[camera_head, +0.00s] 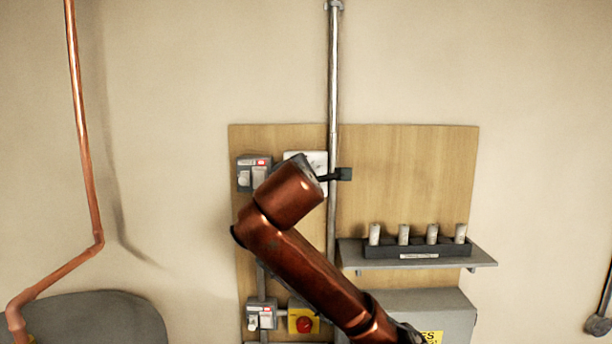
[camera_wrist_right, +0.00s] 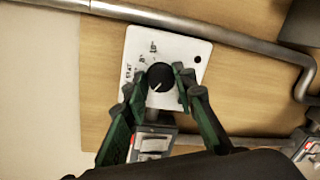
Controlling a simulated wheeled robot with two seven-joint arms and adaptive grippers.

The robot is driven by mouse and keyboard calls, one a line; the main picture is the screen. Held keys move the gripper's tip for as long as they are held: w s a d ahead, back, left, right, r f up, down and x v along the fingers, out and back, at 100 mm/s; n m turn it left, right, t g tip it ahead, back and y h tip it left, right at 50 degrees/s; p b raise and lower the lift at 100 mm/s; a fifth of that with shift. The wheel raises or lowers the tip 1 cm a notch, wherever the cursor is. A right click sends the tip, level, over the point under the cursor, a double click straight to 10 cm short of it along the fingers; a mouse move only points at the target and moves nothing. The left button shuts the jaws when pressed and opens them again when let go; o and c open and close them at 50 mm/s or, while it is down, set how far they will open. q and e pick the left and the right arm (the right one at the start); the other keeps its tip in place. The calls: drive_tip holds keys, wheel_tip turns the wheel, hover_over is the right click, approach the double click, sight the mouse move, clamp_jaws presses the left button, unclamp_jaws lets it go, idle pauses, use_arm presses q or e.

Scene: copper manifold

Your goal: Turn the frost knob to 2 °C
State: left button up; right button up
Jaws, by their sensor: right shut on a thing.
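The frost knob (camera_wrist_right: 160,77) is a round black dial with a white pointer line, on a white plate (camera_wrist_right: 185,48) with small printed marks. In the right wrist view the line points down and slightly left. The marks sit left of and above the knob and are too small to read surely. My right gripper (camera_wrist_right: 160,86) has its green and black fingers on either side of the knob, shut on it. In the head view the plate (camera_head: 318,158) shows partly behind my copper-coloured right arm, which hides the knob and fingers. My left gripper is out of view.
A grey switch box (camera_head: 244,178) sits left of the plate on the wooden board (camera_head: 400,170). A metal conduit (camera_head: 333,80) runs vertically beside the plate. A shelf (camera_head: 485,263) with white cylinders is to the right. A red button on a yellow box (camera_head: 304,324) is below.

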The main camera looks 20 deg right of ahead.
drive_tip(key=shift+f, duration=0.15)
drive_tip(key=o, duration=1.2)
drive_tip(key=shift+a, duration=0.15)
drive_tip(key=shift+c, duration=0.2)
drive_tip(key=v, duration=1.2)
